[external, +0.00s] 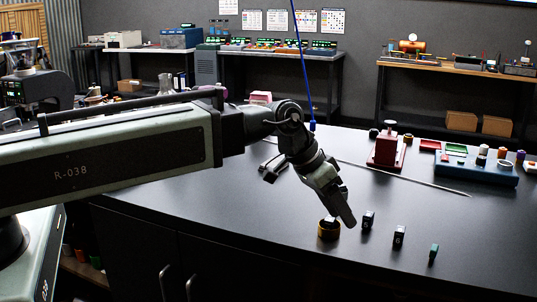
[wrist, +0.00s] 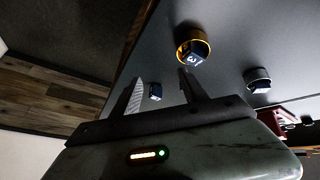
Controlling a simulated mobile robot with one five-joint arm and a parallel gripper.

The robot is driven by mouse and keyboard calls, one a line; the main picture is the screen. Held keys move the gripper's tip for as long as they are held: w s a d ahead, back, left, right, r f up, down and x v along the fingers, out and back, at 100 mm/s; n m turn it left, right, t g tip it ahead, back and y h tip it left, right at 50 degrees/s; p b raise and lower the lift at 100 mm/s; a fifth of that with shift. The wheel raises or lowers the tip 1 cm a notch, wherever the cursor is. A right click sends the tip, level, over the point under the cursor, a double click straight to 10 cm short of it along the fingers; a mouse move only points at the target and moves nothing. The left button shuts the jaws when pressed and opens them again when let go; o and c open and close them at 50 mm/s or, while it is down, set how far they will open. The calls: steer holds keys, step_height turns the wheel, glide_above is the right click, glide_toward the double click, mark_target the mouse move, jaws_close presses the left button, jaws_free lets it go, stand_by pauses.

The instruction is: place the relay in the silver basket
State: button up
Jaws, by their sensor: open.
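My gripper (external: 343,214) is open above the dark bench, pointing down; its two spread fingers also show in the wrist view (wrist: 161,78). A small dark block (wrist: 155,92) shows between the fingers, apparently on the bench. A gold ring-shaped basket (external: 328,231) stands close to my gripper; in the wrist view a dark block with white marks (wrist: 193,57) sits inside it. Two dark blocks with white marks (external: 368,220) (external: 399,236) stand right of my gripper. I cannot tell which is the relay.
A small teal block (external: 434,252) stands near the bench's front edge. A red device (external: 386,154) and a blue holder (external: 476,170) stand farther back. A thin rod (external: 420,181) lies across the bench. The right front bench surface is mostly clear.

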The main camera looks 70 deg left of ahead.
steer(key=s+d+f+g+y+b, duration=0.1)
steer(key=s+d+f+g+b, duration=0.1)
steer(key=s, duration=0.4)
steer(key=s+d+f+g+y+b, duration=0.1)
steer(key=s+d+f+g+b, duration=0.2)
steer(key=s+f, duration=0.4)
steer(key=shift+d+g+b, duration=0.35)
steer(key=shift+g+b, duration=0.05)
steer(key=shift+b, duration=0.25)
